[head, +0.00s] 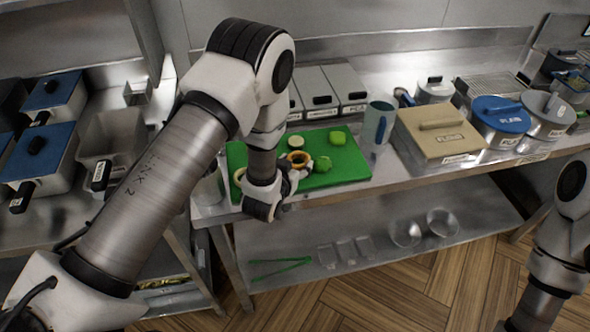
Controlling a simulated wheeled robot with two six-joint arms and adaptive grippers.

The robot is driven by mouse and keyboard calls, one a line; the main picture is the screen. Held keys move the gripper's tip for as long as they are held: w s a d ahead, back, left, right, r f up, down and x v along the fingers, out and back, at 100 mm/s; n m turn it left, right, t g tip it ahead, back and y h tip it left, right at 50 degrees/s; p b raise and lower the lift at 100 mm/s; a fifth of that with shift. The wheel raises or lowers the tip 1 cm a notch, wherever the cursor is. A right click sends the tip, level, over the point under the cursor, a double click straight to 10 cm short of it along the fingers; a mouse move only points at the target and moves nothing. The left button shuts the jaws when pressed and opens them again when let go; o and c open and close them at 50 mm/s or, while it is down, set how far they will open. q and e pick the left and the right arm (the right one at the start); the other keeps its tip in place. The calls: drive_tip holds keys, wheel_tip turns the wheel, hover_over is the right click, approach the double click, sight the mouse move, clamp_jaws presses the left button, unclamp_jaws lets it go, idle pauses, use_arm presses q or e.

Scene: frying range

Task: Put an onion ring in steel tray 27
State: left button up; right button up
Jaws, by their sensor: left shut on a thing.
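My left gripper (290,178) is over the near part of the green cutting board (345,172). An open steel tray (108,133) with a white label stands on the left counter. I cannot read a 27 on it or on any other tray. My right arm shows at the right edge, but its gripper is out of view.
Pale slices (296,143) and green pieces (338,138) lie on the board. Lidded grey bins (345,85) stand behind it. A mug (378,122), a beige flour box (440,135) and a blue-lidded pot (500,115) stand right. Blue-lidded containers (55,95) stand left.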

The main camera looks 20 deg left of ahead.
use_arm(q)
drive_tip(key=shift+w+f, duration=0.3)
drive_tip(key=o, duration=0.9)
drive_tip(key=shift+c, duration=0.2)
drive_tip(key=shift+s+r, duration=0.1)
drive_tip(key=shift+r, duration=0.05)
